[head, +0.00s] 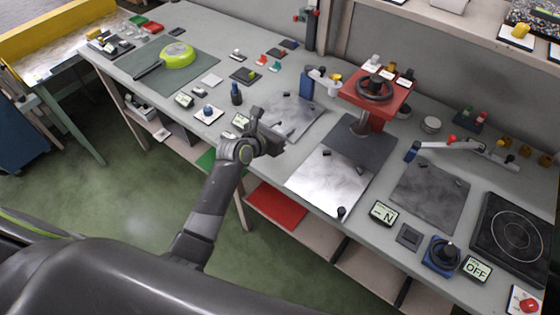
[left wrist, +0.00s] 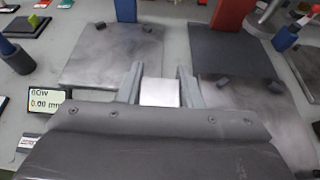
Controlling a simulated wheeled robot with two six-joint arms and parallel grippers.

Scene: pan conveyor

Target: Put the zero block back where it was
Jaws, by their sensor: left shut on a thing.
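My left gripper (head: 270,132) is over the workbench, near the front edge of a grey metal plate (head: 300,112). In the left wrist view its two grey fingers (left wrist: 160,84) are shut on a small pale, smooth-faced block (left wrist: 160,93), which I take to be the zero block. The block is held between the fingertips, and the plate (left wrist: 105,58) lies beyond it to the left. I cannot tell how far it is above the surface. In the head view the gripper hides the block. My right gripper is not in view.
A small display (left wrist: 43,100) reading 0.00 mm stands left of the gripper. A blue post (head: 306,84) rises behind the plate. A red press with a handwheel (head: 374,88) stands to the right, beside a bright metal plate (head: 326,180). A green pan (head: 177,54) lies far left.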

